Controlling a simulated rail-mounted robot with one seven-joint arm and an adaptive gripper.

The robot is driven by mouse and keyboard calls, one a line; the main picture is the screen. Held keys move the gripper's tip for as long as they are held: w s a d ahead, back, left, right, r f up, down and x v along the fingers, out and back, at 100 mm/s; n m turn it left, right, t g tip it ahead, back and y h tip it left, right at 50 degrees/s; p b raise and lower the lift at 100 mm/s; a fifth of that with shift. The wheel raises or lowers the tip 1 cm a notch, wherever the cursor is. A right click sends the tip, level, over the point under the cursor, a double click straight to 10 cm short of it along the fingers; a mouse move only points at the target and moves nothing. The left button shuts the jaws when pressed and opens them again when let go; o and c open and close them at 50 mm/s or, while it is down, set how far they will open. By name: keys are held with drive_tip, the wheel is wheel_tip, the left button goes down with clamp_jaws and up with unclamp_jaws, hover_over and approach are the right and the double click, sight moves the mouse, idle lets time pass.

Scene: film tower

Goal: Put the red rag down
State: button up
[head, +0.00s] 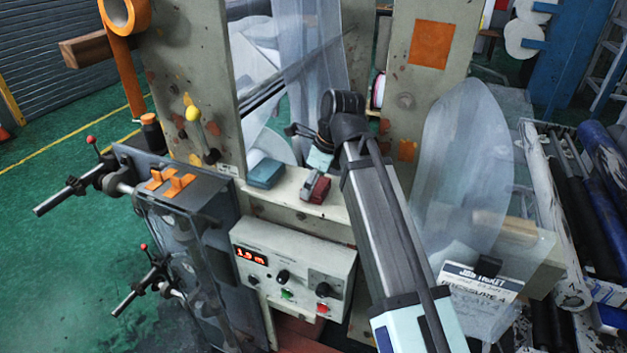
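My arm reaches up from the lower right to the middle of the machine. My gripper (299,131) is small and dark at its end, in front of the clear film between the two upright panels. Its fingers are too small and dark to show whether they are open or shut. No red rag can be made out for certain. A small red and grey object (315,187) lies on the pale ledge (290,199) below the gripper, apart from it; I cannot tell whether it is cloth. My wrist and forearm hide part of the ledge and film behind them.
A blue-grey box (265,173) sits on the ledge, left of the red object. A control box (293,270) with a lit display is below. Orange clips (172,182) lie on the left grey unit. Film rolls (600,165) crowd the right. Green floor (60,200) is open at left.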

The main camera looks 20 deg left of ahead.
sight(318, 185)
drive_tip(key=shift+f, duration=0.2)
drive_tip(key=shift+f, duration=0.15)
drive_tip(key=o, duration=1.4)
drive_tip(key=shift+b+v, duration=0.9)
drive_tip(key=shift+v, duration=1.3)
